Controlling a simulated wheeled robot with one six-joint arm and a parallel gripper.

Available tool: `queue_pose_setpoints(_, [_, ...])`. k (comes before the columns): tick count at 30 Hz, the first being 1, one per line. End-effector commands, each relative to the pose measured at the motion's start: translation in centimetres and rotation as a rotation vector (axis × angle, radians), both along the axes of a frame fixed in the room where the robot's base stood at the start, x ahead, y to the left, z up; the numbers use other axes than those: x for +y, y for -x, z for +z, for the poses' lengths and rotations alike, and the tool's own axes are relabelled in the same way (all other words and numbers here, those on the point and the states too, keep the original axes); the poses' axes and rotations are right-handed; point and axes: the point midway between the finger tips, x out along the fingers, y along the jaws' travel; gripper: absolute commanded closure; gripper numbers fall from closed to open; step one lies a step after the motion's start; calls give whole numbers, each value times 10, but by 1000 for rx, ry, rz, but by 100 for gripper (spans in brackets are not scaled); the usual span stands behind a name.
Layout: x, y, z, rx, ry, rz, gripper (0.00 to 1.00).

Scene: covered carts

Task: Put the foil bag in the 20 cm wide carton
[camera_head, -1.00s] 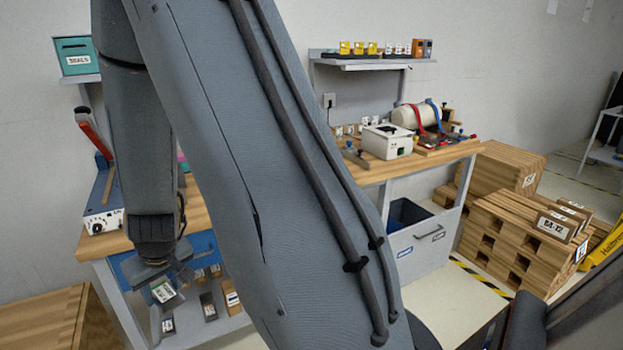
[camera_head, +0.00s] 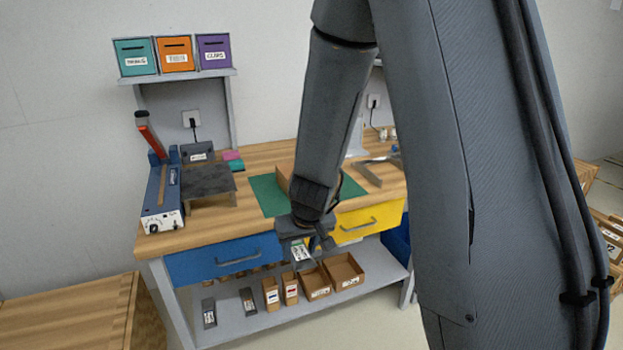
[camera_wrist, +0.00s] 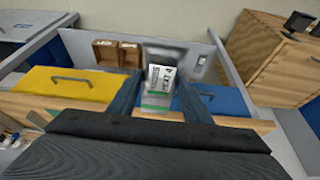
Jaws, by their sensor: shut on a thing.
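My gripper (camera_wrist: 156,88) is shut on the foil bag (camera_wrist: 158,76), a silvery bag with a white printed label and a green band. In the head view the bag (camera_head: 300,252) hangs below my gripper, in front of the bench, between the blue and yellow drawers. Two open brown cartons, a left one (camera_head: 315,294) and a wider right one (camera_head: 360,279), stand on the lower shelf. Another brown carton (camera_head: 284,175) on the green mat is mostly hidden behind my arm. I cannot tell which carton is 20 cm wide.
The workbench has a blue drawer (camera_head: 218,262) and a yellow drawer (camera_head: 368,222). A sealing machine (camera_head: 163,200) and a dark-topped stand (camera_head: 208,184) occupy its left. The green mat (camera_head: 268,194) has bare parts. A wooden crate (camera_head: 70,315) stands at lower left.

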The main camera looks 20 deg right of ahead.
Motion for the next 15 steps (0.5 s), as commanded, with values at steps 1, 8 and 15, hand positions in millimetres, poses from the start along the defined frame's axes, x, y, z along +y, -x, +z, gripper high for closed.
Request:
queue_pose_setpoints(1, [-1, 3, 13, -1, -1, -6, 78])
queue_pose_setpoints(8, [-2, 4, 20, -1, -1, -19, 78])
queue_pose_setpoints(15, [-3, 5, 25, -2, -2, -34, 78])
